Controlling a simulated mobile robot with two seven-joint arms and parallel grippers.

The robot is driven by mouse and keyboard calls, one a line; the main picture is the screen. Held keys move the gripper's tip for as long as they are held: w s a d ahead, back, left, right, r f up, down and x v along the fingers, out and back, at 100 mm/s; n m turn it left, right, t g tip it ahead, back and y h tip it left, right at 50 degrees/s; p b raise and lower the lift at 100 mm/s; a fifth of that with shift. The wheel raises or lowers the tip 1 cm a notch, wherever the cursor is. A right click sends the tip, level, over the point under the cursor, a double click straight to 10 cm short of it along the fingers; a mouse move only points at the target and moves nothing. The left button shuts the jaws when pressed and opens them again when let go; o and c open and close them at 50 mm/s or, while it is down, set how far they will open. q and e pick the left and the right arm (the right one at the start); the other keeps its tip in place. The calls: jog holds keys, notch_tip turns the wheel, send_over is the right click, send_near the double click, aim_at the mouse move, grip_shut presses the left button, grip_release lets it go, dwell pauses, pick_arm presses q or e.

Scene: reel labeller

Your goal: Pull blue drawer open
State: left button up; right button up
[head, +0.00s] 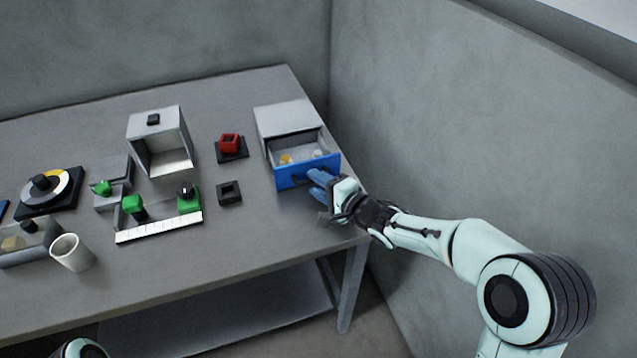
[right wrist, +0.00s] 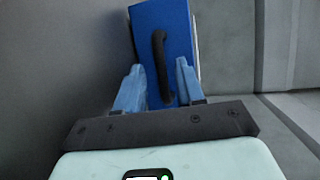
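The blue drawer (head: 308,170) stands pulled out of its grey cabinet (head: 288,118) at the right of the table. Small yellow and pale items show inside it. In the right wrist view its blue front (right wrist: 178,30) carries a dark upright handle (right wrist: 160,65). My right gripper (head: 318,183) is at the drawer front. In the right wrist view its two blue fingers (right wrist: 158,88) are spread, one on each side of the handle's lower part, with gaps between. I cannot tell how deep the handle sits between them. My left gripper is not in view.
Left of the cabinet are a red block on a dark base (head: 230,146), a small black square holder (head: 229,192) and an open grey box (head: 160,142). A white cup (head: 70,252) stands further left. A grey wall (head: 480,130) rises close on the right.

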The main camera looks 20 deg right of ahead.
jog(key=p+v, duration=0.2)
jog(key=v, duration=1.1)
jog(key=shift+s+d, duration=0.1)
jog(key=shift+s, duration=0.1)
